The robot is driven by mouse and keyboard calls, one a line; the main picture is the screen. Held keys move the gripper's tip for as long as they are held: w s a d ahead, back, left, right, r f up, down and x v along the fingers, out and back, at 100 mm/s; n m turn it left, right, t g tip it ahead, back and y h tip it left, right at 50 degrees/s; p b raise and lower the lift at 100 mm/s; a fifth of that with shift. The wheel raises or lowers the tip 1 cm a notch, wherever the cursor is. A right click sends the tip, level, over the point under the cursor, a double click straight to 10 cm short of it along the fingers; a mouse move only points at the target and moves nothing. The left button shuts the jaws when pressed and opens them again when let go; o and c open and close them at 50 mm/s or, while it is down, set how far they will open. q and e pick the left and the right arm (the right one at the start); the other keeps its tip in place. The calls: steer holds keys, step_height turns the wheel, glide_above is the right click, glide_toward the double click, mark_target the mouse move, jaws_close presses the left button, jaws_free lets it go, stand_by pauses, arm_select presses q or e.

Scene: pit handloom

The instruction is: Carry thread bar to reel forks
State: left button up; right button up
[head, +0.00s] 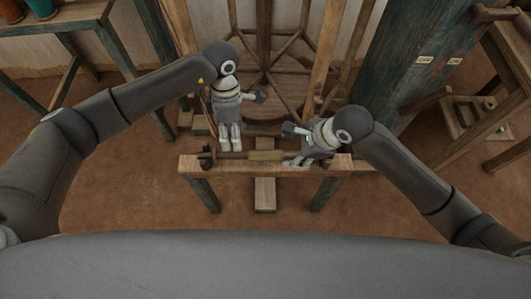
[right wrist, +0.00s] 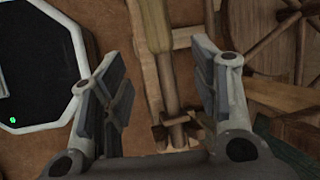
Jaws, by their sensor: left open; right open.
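The thread bar (head: 266,155), a thin wooden rod with a thicker tan middle, lies lengthwise along the narrow wooden bench. My left gripper (head: 230,145) is open, pointing down at the bar left of its thick middle. My right gripper (head: 298,161) is open and tilted at the bar's right part. In the right wrist view the bar (right wrist: 158,28) runs between the spread fingers of this gripper (right wrist: 163,95), with a small wooden holder near its end. Contact cannot be told. I cannot tell which parts are the reel forks; a large wooden reel (head: 272,100) stands behind.
The bench (head: 345,164) stands on dark green legs. A thick blue-green post (head: 400,75) rises behind my right arm. A table with pots (head: 50,25) is at the upper left, a wooden frame with a shelf (head: 470,115) at the right. The brown floor before the bench is clear.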

mark_target(235, 153)
arm_select(q)
steer(key=f, duration=0.2)
steer(key=s+f, duration=0.1)
steer(key=f, duration=0.5)
steer(key=shift+s, duration=0.25)
arm_select(e)
steer(key=x, duration=0.8)
arm_select(q)
steer(key=shift+r, duration=0.1)
steer(key=shift+c, duration=0.4)
arm_select(e)
steer(key=shift+c, duration=0.3)
arm_select(q)
jaws_close()
arm_select(e)
steer(key=c, duration=1)
jaws_close()
